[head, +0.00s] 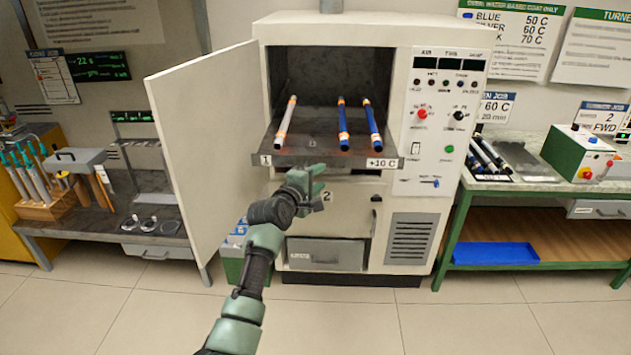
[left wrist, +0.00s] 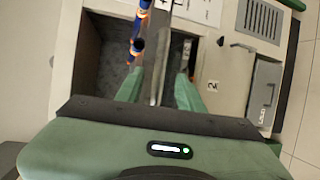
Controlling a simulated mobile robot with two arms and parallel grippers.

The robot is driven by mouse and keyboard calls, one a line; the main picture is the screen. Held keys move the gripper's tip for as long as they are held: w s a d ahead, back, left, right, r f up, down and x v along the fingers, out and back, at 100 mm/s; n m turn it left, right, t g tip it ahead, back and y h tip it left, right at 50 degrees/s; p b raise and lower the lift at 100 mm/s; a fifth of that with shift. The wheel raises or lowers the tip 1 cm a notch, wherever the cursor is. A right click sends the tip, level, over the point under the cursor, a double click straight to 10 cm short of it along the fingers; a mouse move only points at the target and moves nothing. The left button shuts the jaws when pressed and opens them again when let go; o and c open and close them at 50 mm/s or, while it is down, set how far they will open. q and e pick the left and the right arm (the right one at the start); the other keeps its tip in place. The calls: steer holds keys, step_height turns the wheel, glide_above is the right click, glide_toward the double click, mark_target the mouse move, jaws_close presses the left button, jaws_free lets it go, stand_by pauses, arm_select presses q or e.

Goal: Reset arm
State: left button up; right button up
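My left gripper (head: 312,182) is in front of the white oven (head: 425,185), close to the front edge of the pulled-out upper tray (head: 330,160). In the left wrist view its two green fingers (left wrist: 160,82) are spread apart, with the tray's edge strip (left wrist: 160,60) showing between them. Whether they touch it I cannot tell. On the tray lie a white rod with orange bands (head: 286,122) and two blue rods, one in the middle (head: 342,120) and one to the right (head: 372,122). My right gripper is in neither view.
The oven door (head: 205,150) stands wide open to the left.

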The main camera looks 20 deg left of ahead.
arm_select(q)
steer(key=shift+v, duration=0.8)
steer(key=shift+f, duration=0.1)
steer(key=s+d+f+m+g, duration=0.1)
steer(key=s+f+m+g, duration=0.15)
steer(key=f, duration=1.35)
steer(key=s+f+m+g+b, duration=0.1)
steer(key=s+f+m+g, duration=0.1)
steer(key=s+f, duration=0.7)
steer(key=s+d+f+m+g+y, duration=0.1)
steer(key=s+f+m+g, duration=0.15)
steer(key=s+f, duration=0.65)
steer(key=s+f+m+g+b, duration=0.1)
steer(key=s+f+m, duration=0.25)
steer(key=f, duration=1.05)
steer(key=s+f+m+g, duration=0.2)
steer(key=s+f, duration=0.4)
steer(key=s, duration=0.8)
steer(key=s+f+m+g+b, duration=0.1)
steer(key=s+f+m, duration=0.3)
steer(key=s, duration=1.1)
steer(key=s+f+m+g+y, duration=0.1)
steer(key=s+f+m+g, duration=0.2)
steer(key=s+f, duration=0.6)
steer(key=s, duration=0.6)
steer(key=shift+s+a+g+b, duration=0.15)
steer(key=shift+a+g+b, duration=0.2)
steer(key=shift+a+g, duration=0.05)
steer(key=shift+f, duration=0.15)
